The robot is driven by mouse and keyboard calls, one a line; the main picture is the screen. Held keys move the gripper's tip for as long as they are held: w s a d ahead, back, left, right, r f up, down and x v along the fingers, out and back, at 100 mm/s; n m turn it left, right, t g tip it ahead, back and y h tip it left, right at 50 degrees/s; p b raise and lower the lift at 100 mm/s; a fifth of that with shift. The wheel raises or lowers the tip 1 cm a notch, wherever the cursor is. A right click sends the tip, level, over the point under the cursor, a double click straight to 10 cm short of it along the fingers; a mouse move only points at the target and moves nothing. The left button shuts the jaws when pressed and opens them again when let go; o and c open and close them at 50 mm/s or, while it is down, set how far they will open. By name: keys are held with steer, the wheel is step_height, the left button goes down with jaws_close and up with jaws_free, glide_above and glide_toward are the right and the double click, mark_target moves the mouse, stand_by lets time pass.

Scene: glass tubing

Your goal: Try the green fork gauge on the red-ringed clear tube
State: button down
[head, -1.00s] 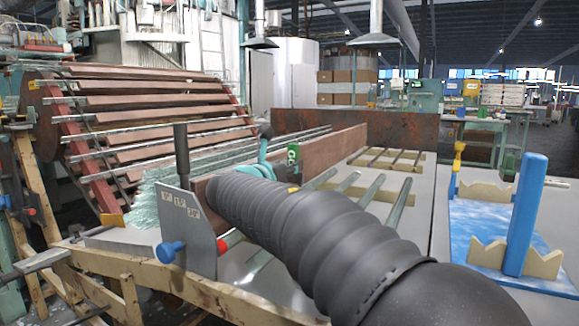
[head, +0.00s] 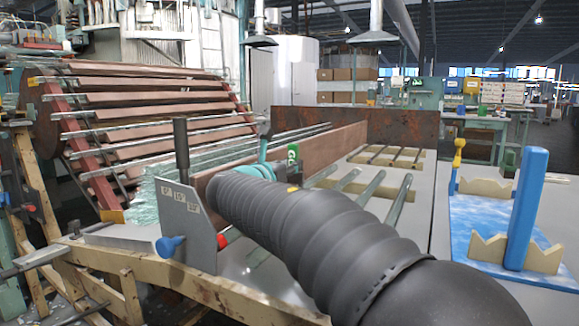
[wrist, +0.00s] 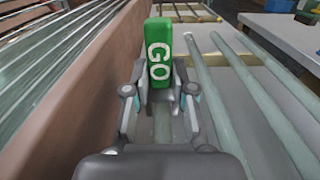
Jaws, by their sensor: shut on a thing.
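The green fork gauge (wrist: 160,55), marked GO, stands upright in the wrist view. My gripper (wrist: 161,98) is shut on its lower part. The gauge also shows small in the head view (head: 293,153), just past the end of my dark arm, by the brown board. A greenish strip, perhaps a tube, shows below the gauge between my fingers; I cannot tell whether the gauge touches it. A red ring-like piece (head: 223,241) shows beside the grey angle plate in the head view. I cannot tell whether it belongs to the clear tube; my arm hides that area.
Clear tubes (wrist: 204,85) lie on the grey bench to the right of the gauge. The brown board (wrist: 82,85) runs close on the left, with more tubes beyond it. The grey angle plate (head: 190,222) stands at the bench's near left. A blue post (head: 526,210) stands at right.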

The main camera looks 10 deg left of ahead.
steer(key=shift+f+b, duration=0.35)
steer(key=shift+f, duration=0.3)
stand_by(0.6)
steer(key=shift+r, duration=0.2)
stand_by(1.1)
step_height(320, 180, up, 7)
steer(key=p, duration=0.7)
steer(key=shift+f, duration=0.15)
stand_by(1.0)
